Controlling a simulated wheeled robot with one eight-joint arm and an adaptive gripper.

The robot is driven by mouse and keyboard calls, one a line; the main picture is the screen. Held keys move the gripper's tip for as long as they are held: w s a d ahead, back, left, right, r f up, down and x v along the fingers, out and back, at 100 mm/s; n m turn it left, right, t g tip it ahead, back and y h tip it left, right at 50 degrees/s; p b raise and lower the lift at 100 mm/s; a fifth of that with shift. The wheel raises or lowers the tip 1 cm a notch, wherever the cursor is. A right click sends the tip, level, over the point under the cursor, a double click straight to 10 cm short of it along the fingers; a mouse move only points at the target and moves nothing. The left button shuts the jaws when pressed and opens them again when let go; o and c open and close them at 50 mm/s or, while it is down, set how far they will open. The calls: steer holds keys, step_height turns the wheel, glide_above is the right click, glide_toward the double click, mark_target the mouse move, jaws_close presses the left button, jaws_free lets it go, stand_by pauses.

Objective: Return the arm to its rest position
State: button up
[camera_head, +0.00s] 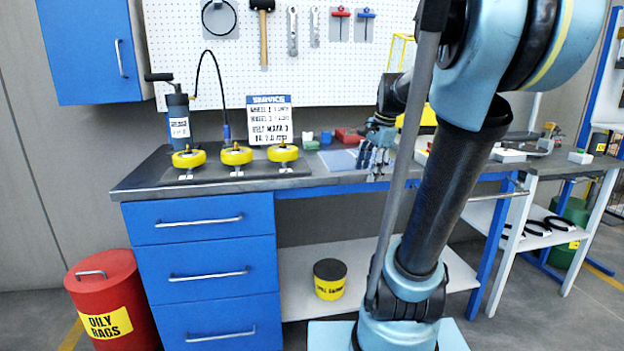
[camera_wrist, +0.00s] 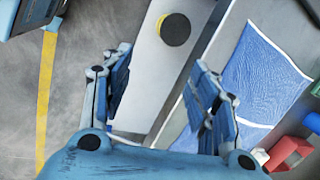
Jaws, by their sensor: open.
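My arm rises in front of the workbench in the head view and bends down so that my gripper (camera_head: 378,147) hangs over the bench top, right of the middle. The gripper is small and partly blurred there. In the wrist view my gripper (camera_wrist: 160,95) shows its two blue fingers wide apart with nothing between them. Below the fingers lie the bench's front edge and the lower shelf. A blue cloth with white edges (camera_wrist: 262,75) lies on the bench to the right of the fingers.
The workbench (camera_head: 130,186) holds three yellow wheels (camera_head: 236,156), a pump (camera_head: 179,120) and a service sign (camera_head: 270,118). A red block (camera_head: 349,135) lies near the pegboard (camera_head: 300,75). A black-and-yellow can (camera_head: 329,279) stands on the lower shelf. A red rag bin (camera_head: 106,300) stands at left.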

steer(key=s+d+f+n+h, duration=0.1)
steer(key=s+f+n+h, duration=0.1)
steer(key=s+f+n, duration=1.1)
steer(key=s+f, duration=0.5)
steer(key=s, duration=0.2)
steer(key=shift+s+n, duration=0.3)
steer(key=shift+s, duration=0.05)
steer(key=shift+w+f, duration=0.1)
steer(key=shift+w+f, duration=0.15)
steer(key=shift+w, duration=0.2)
